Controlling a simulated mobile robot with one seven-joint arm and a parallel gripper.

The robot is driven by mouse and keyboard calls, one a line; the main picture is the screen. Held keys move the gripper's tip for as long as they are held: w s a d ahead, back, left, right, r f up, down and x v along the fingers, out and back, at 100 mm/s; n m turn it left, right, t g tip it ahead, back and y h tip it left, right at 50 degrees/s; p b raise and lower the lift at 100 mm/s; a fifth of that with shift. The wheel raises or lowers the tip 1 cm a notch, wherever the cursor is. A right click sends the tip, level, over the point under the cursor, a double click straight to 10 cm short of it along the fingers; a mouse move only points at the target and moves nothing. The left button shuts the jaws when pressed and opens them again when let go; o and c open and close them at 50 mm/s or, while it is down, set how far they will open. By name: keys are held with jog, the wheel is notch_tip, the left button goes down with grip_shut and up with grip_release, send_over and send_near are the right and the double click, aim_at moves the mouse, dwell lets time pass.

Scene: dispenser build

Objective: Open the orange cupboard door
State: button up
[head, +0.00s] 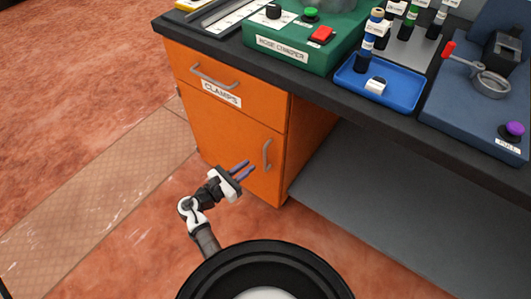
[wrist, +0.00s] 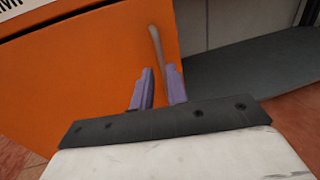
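The orange cupboard door (head: 232,150) is the lower front panel under the drawer, and it looks shut. Its grey vertical handle (head: 267,155) is near the door's right edge. In the wrist view the orange door (wrist: 85,75) fills the left, and the handle (wrist: 156,48) rises just beyond the fingers. My gripper (head: 246,170) is in front of the door, close to the handle and a little left of it in the head view. Its two purple fingers (wrist: 160,88) are apart with a gap between them. The handle's lower end is partly hidden behind the fingers in the wrist view.
An orange drawer labelled CLAMPS (head: 221,93) sits above the door. The dark worktop (head: 215,47) overhangs it, carrying a green machine (head: 300,45) and a blue tray (head: 380,91). A grey shelf (head: 390,190) lies right of the cupboard. The reddish floor (head: 90,60) at left is clear.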

aim_at(264, 154)
jog(key=x, duration=0.8)
jog(key=shift+w+d, duration=0.25)
jog(key=shift+w, duration=0.05)
grip_shut()
